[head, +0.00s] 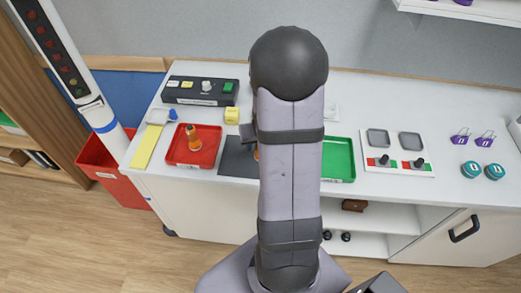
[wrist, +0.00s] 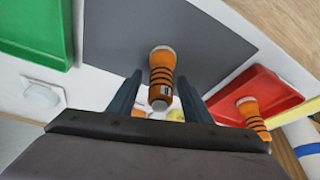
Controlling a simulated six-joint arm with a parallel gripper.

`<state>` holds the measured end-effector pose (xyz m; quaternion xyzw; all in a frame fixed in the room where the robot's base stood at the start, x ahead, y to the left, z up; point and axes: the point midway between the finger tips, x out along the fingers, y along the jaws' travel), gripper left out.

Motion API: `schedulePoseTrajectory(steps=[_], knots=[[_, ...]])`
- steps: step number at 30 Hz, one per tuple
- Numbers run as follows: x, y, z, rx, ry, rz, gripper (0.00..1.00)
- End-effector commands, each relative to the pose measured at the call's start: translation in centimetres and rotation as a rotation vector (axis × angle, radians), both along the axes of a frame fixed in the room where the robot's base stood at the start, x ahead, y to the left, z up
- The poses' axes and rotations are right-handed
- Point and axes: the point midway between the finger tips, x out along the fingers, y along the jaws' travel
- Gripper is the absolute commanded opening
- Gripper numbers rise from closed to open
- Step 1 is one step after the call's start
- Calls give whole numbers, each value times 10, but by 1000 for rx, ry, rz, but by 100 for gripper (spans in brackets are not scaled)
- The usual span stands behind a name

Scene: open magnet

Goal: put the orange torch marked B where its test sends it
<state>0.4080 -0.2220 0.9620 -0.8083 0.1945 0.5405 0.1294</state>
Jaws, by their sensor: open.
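The green tray (head: 338,160) is right of the mat. In the head view my arm hides the gripper and most of the torch on the mat.
A yellow strip (head: 147,147) lies left of the red tray. A switch panel (head: 397,152), purple items and teal discs (head: 471,170) are to the right.

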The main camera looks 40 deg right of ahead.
Motion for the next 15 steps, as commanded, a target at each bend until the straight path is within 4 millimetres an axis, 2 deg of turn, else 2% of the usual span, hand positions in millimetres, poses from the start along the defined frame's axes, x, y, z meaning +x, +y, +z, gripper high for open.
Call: schedulePoseTrajectory(steps=[9, 11, 15], knots=[[2, -1, -5, 0, 0, 0, 45], [2, -1, -4, 0, 0, 0, 33], [2, -1, -5, 0, 0, 0, 0]])
